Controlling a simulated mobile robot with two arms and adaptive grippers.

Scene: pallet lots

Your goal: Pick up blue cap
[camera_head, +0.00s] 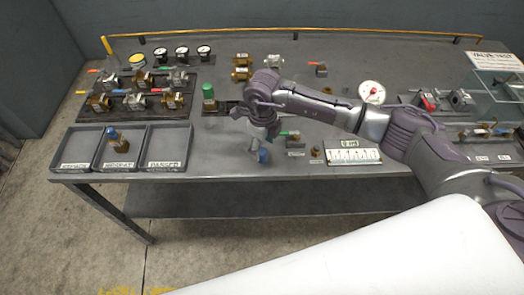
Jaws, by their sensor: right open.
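A small blue piece (263,156), which looks like a blue cap, shows right below my right gripper (257,148) near the table's front edge. My right gripper points down and is open. I cannot tell whether its fingers touch the blue piece, as they partly hide that spot. Another blue-topped brass part (114,138) stands upright in the middle compartment of the grey sorting tray (140,160) at the left. My left gripper is not in view.
A green cylinder (208,94) stands left of my right arm. Several valves (137,101) and gauges (182,53) fill the back left. The table front between tray and gripper is clear.

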